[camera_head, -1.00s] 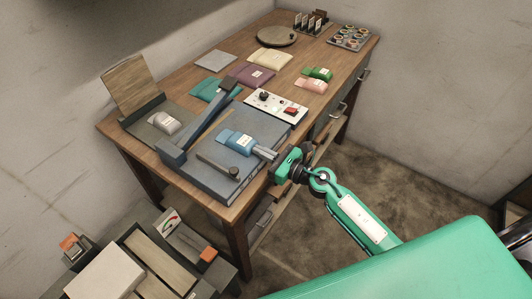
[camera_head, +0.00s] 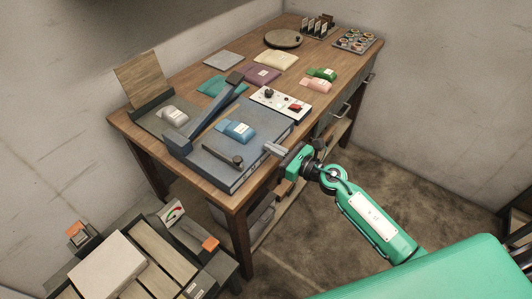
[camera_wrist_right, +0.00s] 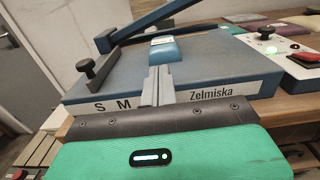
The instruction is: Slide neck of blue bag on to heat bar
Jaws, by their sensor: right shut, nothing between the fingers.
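The blue bag (camera_head: 240,131) lies flat on the blue-grey sealer (camera_head: 210,160), with a white label on it. Its neck (camera_head: 221,125) points left, towards the heat bar's strip beside the raised blue arm (camera_head: 208,119). I cannot tell how far the neck overlaps the bar. My right gripper (camera_head: 270,148) is shut and empty, at the sealer's right front edge, apart from the bag. My left gripper is not in view.
A control box (camera_head: 281,103) with a red switch stands behind the sealer. A black knob (camera_head: 237,160) sits on its front. Green (camera_head: 322,73), pink (camera_head: 316,84), purple (camera_head: 259,75), teal (camera_head: 222,86) and grey (camera_head: 173,116) bags lie around. A turntable (camera_head: 283,39) is at the back.

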